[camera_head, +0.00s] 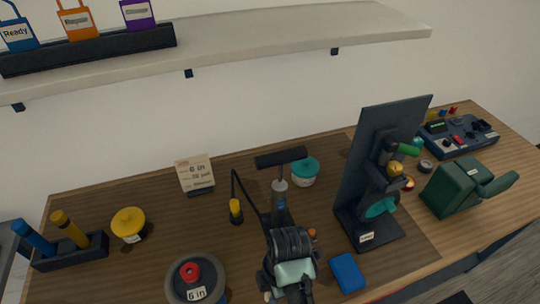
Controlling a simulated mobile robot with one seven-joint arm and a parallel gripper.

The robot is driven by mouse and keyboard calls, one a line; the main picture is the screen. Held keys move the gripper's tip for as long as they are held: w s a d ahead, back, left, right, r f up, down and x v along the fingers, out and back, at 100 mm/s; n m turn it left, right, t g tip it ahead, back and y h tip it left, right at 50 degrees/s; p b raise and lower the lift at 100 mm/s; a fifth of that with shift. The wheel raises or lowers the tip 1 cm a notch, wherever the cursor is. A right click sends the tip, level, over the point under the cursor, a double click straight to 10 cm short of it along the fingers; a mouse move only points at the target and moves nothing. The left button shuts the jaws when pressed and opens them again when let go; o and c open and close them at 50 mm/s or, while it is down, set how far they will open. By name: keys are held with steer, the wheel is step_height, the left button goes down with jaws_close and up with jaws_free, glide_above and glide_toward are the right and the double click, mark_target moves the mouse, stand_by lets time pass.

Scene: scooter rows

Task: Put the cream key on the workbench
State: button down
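The workbench (110,190) is a long brown wooden top below the shelf, with many things on it. I cannot make out a cream key anywhere in the head view. A dark ribbed part with a pale teal block stands at the bottom centre; it looks like part of my arm. It hides some of the bench behind it. I see no gripper fingertips, so I cannot tell what my gripper holds.
A pump (280,195), teal-lidded tub (305,170), upright dark panel (378,150), green vise (455,188), blue block (347,272), round tub (195,283) and black holder (70,252) crowd the bench. The shelf (260,38) overhangs behind. The left-centre wood is fairly clear.

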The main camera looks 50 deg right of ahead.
steer(key=shift+f, duration=2.5)
steer(key=shift+f, duration=0.1)
steer(key=c, duration=0.8)
jaws_free()
steer(key=r, duration=0.7)
steer(key=d+r, duration=0.1)
steer(key=r, duration=0.3)
steer(key=shift+s, duration=0.25)
steer(key=shift+d+r+p, duration=0.1)
steer(key=shift+r+p, duration=0.2)
steer(key=shift+r, duration=0.3)
